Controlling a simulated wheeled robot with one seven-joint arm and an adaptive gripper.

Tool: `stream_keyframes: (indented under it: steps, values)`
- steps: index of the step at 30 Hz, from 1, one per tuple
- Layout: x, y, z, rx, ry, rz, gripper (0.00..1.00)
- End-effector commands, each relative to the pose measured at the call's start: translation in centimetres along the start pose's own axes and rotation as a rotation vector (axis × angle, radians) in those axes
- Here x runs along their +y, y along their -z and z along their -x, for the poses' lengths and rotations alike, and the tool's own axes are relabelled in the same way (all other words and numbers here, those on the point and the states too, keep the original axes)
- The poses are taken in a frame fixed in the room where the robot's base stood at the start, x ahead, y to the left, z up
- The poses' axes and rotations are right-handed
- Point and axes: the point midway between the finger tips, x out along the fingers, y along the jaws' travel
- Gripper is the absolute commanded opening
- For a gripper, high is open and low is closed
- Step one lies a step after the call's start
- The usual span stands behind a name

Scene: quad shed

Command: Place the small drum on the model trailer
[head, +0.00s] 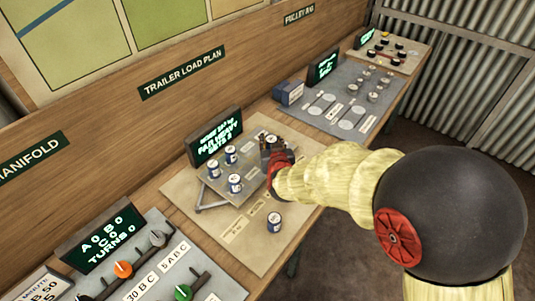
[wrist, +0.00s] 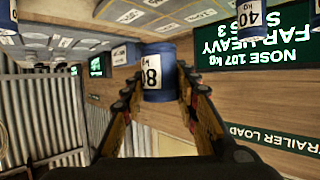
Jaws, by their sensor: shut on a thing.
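Small blue drums with white labels stand on the grey model trailer (head: 254,178): one at the back (head: 231,154), one at the left (head: 213,170) and one in front (head: 235,184). Another small drum (head: 274,222) stands on the beige board in front of the trailer. My gripper (head: 272,148) is over the trailer's right part. In the wrist view my gripper (wrist: 153,88) is shut on a blue drum (wrist: 154,50) with a white number label. The fingers mostly hide this drum in the head view. I cannot tell whether its base touches the trailer.
A lit screen (head: 214,137) stands behind the trailer. A control panel with knobs (head: 124,269) is at the lower left. A grey panel with metal cylinders (head: 345,100) and a blue box (head: 289,92) are at the right. The board's front left is clear.

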Motion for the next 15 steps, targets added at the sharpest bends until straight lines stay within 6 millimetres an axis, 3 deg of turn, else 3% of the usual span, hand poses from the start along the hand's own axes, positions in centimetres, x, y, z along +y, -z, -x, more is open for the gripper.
stream_keyframes:
  steps: [1,4,15]
  values:
    - [-0.2,-1.1,-1.2,-0.004,0.000,0.001,0.03]
    - [-0.5,-1.8,-2.6,-0.003,0.000,0.001,0.03]
    - [-0.9,-3.4,-5.2,-0.003,-0.001,0.000,0.03]
